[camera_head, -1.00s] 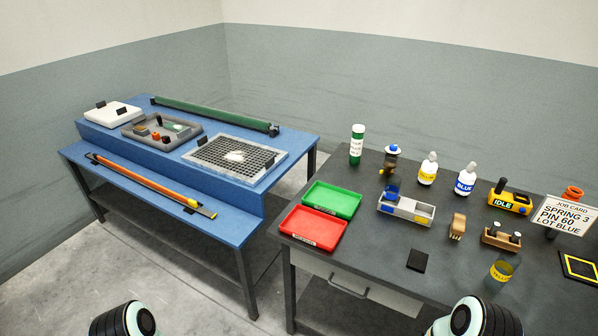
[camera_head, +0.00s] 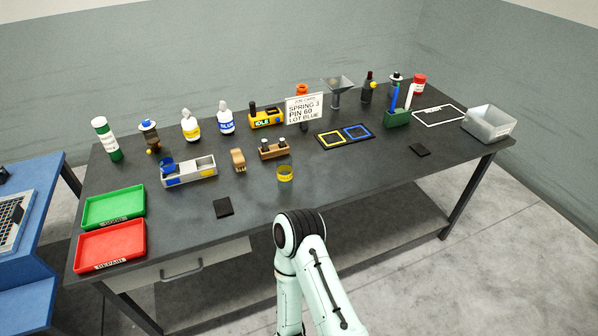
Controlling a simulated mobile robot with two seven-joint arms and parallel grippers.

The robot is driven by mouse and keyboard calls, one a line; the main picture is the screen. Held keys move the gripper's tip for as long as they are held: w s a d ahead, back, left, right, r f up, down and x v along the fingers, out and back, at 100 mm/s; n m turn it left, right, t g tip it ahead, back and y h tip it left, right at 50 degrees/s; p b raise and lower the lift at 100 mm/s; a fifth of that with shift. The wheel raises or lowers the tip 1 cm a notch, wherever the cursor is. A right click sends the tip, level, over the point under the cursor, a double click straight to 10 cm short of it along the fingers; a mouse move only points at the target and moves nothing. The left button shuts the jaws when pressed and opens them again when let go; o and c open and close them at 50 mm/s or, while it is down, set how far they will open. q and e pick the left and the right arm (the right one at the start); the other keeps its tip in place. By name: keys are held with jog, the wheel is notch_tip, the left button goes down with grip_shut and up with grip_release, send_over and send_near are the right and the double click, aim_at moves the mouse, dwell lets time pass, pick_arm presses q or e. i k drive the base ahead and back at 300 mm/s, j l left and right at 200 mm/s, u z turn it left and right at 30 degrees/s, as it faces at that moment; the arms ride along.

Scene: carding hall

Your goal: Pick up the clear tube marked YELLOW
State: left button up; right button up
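A short clear tube with a yellow band (camera_head: 285,174) stands upright near the front middle of the dark workbench (camera_head: 330,192). The lettering on its band is too small to read. A similar clear tube with a blue band (camera_head: 167,165) stands in the left end of a grey tray (camera_head: 190,178). One of my arms rises from the bottom centre, with a dark round joint below the yellow-banded tube and apart from it. No gripper shows in the picture.
Brown wooden pieces (camera_head: 238,160) (camera_head: 274,152) and a black pad (camera_head: 223,208) lie near the tube. Yellow and blue bottles (camera_head: 226,119) and a job card (camera_head: 304,111) stand behind. Green (camera_head: 112,207) and red trays (camera_head: 108,245) are at left. The bench's right front is mostly clear.

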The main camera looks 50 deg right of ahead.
aim_at(284, 161)
jog(key=z, duration=1.5)
jog(key=i+l, duration=0.2)
jog(key=l, duration=0.15)
jog(key=i+l, duration=0.25)
jog(key=i+l+u, duration=0.2)
jog(key=l+u, duration=0.2)
jog(key=l, duration=0.2)
jog(key=i+l+u, duration=0.2)
jog(key=l, duration=0.15)
jog(key=k, duration=0.1)
